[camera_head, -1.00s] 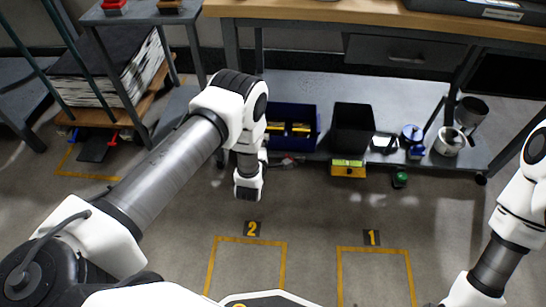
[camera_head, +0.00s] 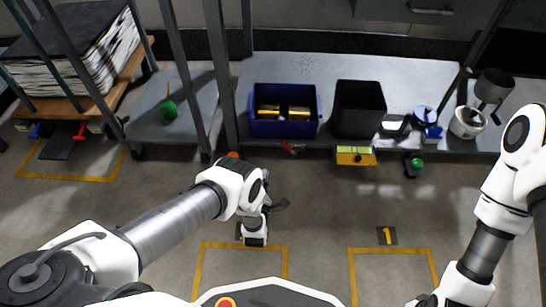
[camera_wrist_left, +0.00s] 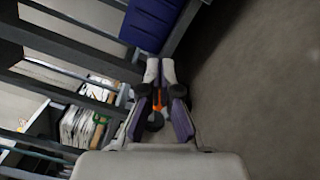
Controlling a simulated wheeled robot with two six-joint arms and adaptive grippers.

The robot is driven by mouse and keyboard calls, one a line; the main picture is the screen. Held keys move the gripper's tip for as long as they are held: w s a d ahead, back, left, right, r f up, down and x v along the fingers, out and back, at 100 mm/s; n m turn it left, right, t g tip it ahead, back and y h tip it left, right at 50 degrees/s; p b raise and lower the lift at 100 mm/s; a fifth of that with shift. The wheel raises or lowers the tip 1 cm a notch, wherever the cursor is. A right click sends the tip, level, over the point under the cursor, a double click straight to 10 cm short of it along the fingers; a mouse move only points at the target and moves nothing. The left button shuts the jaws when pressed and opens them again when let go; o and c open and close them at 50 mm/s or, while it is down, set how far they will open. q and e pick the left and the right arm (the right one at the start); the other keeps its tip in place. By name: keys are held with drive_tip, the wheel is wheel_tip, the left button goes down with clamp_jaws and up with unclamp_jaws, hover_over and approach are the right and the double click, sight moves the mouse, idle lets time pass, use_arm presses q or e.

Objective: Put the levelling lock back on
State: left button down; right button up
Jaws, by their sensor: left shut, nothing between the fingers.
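My left gripper (camera_head: 278,206) is low over the floor in front of the bench in the head view. In the left wrist view its fingers (camera_wrist_left: 159,75) are shut, tips close together, with nothing held. A small orange-red piece (camera_wrist_left: 158,98) shows beyond and between the fingers, beside a dark round wheel. An orange piece (camera_head: 233,155) also shows at the foot of the bench's left leg, just behind my left wrist, apart from the gripper. I cannot tell for certain which piece is the levelling lock. My right gripper is not in view; only my right arm shows.
The low shelf (camera_head: 345,70) holds a blue bin (camera_head: 285,128), a black bin (camera_head: 357,112) and small items. A red piece (camera_head: 292,147) and a green piece (camera_head: 414,165) sit at its front edge. The left cart (camera_head: 193,125) is close. The floor between holds yellow-outlined squares.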

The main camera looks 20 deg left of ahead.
sight(289, 147)
use_arm(q)
drive_tip(key=w+d+r+b, duration=0.1)
drive_tip(key=w+b, duration=0.6)
drive_tip(key=w, duration=0.4)
drive_tip(key=shift+r, duration=0.4)
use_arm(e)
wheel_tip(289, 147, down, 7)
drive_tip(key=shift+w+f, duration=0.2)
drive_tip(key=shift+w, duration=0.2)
use_arm(q)
drive_tip(key=shift+w, duration=0.1)
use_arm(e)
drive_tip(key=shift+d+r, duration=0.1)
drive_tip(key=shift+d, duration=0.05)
